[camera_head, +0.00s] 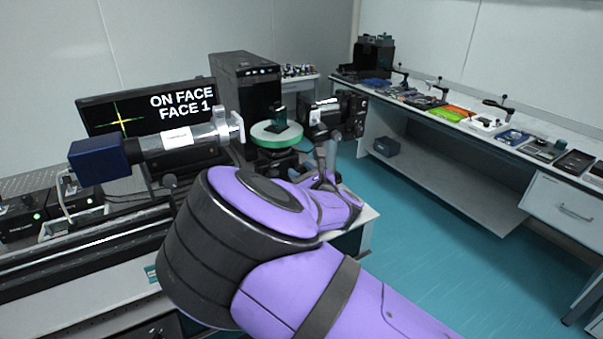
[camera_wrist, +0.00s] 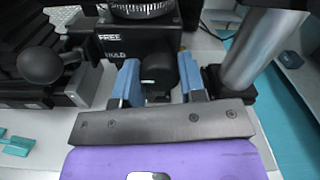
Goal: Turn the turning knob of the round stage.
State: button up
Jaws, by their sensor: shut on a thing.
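The round stage has a pale green disc top (camera_head: 276,134) in the head view, with a small dark piece (camera_head: 278,116) standing on it. In the wrist view its graduated ring (camera_wrist: 142,9) shows at the top edge, above a black block (camera_wrist: 145,45) marked FREE and HOLD. My gripper (camera_wrist: 160,85) has blue fingers on either side of a black turning knob (camera_wrist: 158,70) at the front of this block, shut on it. In the head view my purple arm hides the knob and most of my gripper.
A metal post (camera_wrist: 258,50) stands close right of my gripper in the wrist view, and a black ball-ended handle (camera_wrist: 45,65) lies left. A blue-and-silver tube instrument (camera_head: 180,140) is left of the stage. The monitor (camera_head: 150,108) reads ON FACE, FACE 1.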

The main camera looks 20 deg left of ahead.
jog(key=shift+m, duration=0.3)
jog(key=m, duration=0.5)
jog(key=shift+m, duration=0.3)
jog(key=m, duration=1.2)
jog(key=shift+m, duration=0.3)
jog(key=m, duration=1.1)
jog(key=shift+m, duration=0.4)
jog(key=m, duration=1.1)
jog(key=shift+m, duration=0.4)
jog(key=m, duration=0.5)
